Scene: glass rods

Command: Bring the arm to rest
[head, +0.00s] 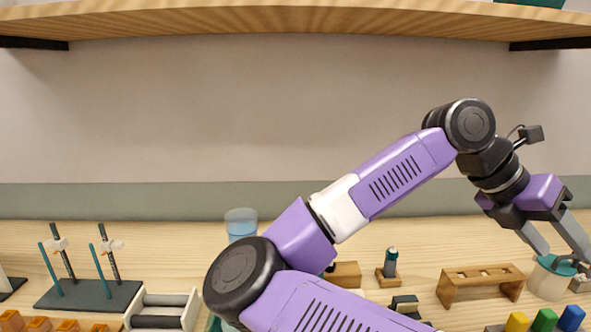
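My purple and black arm reaches from the bottom middle up to the right in the head view, then bends down. My gripper (567,258) points down at the right edge. Its two grey fingers are apart, with nothing visibly held between them. The fingertips are close to a white cup with a teal top (546,284); I cannot tell whether they touch it.
A wooden rack (480,279) stands left of the cup. Yellow, green (545,320) and blue blocks sit in front. A stand with teal rods (88,295) and a grey tray (163,308) are at left. A wooden shelf (300,20) hangs overhead.

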